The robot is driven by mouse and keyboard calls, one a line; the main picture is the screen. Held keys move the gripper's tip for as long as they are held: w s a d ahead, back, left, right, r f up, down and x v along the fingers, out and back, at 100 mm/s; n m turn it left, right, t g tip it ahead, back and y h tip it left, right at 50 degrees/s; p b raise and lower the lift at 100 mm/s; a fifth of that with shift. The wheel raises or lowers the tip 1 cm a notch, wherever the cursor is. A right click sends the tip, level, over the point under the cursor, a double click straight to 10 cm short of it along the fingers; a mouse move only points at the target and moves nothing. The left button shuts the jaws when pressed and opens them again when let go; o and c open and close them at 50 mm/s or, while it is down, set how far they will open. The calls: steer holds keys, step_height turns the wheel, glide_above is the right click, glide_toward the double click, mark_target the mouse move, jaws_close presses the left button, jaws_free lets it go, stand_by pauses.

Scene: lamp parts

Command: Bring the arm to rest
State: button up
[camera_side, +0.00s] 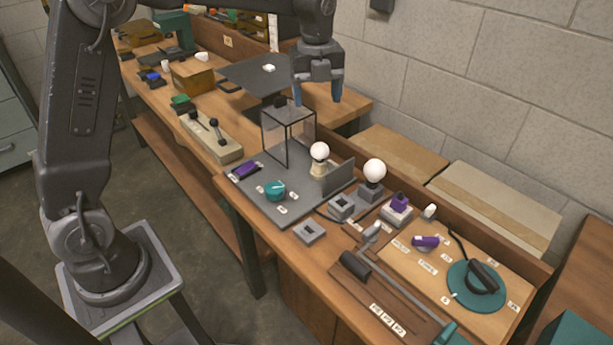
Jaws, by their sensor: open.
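My gripper (319,94) points down with its two blue-grey fingers apart. It is open, with nothing seen between the fingers. It hangs above the bench, near and to the right of the top of a clear box with a dark frame (289,134). A white bulb on a pale base (319,157) stands on the grey plate (259,202), below the gripper and apart from it. A second white bulb (374,171) stands on a grey block (370,191) to the right. A teal round part (274,191) lies on the plate's front.
A dark upright panel (339,177) stands at the plate's right edge. A teal disc with a black handle (477,286) lies on a wooden board at the right. Cardboard boxes (497,205) and a block wall stand behind the bench.

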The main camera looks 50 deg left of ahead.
steer(key=s+d+r+n+t, duration=0.1)
steer(key=s+n+t, duration=0.1)
steer(key=s+n, duration=1)
steer(key=s+d+r+n+t, duration=0.1)
steer(key=s+d+n+t, duration=0.1)
steer(key=s+n, duration=1)
steer(key=shift+s+t, duration=0.6)
steer(key=shift+s, duration=0.65)
